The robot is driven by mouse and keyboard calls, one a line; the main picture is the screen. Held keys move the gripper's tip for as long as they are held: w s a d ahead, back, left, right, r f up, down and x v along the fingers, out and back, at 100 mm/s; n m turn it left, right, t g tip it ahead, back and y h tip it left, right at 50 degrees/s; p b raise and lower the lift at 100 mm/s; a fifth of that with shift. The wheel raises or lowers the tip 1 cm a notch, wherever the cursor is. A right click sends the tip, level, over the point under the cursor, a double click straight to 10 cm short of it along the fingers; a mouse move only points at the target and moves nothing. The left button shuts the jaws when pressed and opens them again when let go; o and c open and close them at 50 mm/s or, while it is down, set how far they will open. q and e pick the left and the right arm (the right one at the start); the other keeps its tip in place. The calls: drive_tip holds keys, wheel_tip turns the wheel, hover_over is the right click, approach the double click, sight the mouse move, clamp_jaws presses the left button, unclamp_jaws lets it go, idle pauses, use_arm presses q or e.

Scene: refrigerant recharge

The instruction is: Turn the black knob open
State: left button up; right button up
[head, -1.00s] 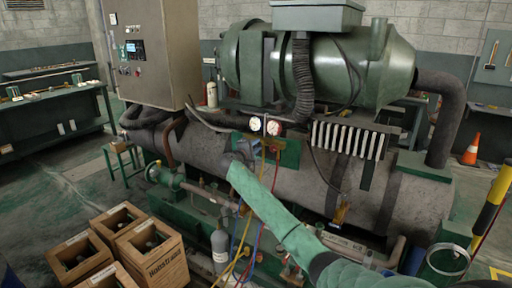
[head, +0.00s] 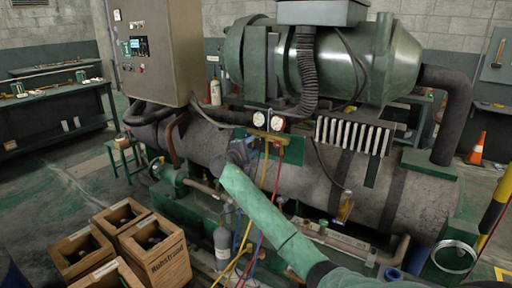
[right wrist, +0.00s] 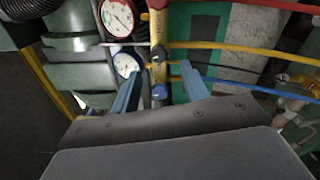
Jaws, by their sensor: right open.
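The gauge manifold is in front of a green panel (head: 292,151), below two round dials. In the right wrist view its brass bar (right wrist: 158,28) runs down the middle, with a red-ringed gauge (right wrist: 117,17) and a blue-ringed gauge (right wrist: 127,65) to the left. A small dark knob (right wrist: 158,57) sits on the bar, and a blue knob (right wrist: 159,92) lies lower, between my fingers. My right gripper (right wrist: 160,79) is open, one finger on each side of the bar; contact cannot be told. In the head view my right gripper (head: 242,150) hides part of the manifold. My left gripper is not in view.
Yellow, red and blue hoses hang from the manifold; the yellow hose (right wrist: 240,46) crosses right of my fingers. A large grey tank (head: 325,175) lies behind. Wooden crates (head: 157,257) and a grey cylinder (head: 222,247) stand on the floor at the lower left and middle.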

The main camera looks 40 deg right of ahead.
drive_tip(key=shift+v, duration=1)
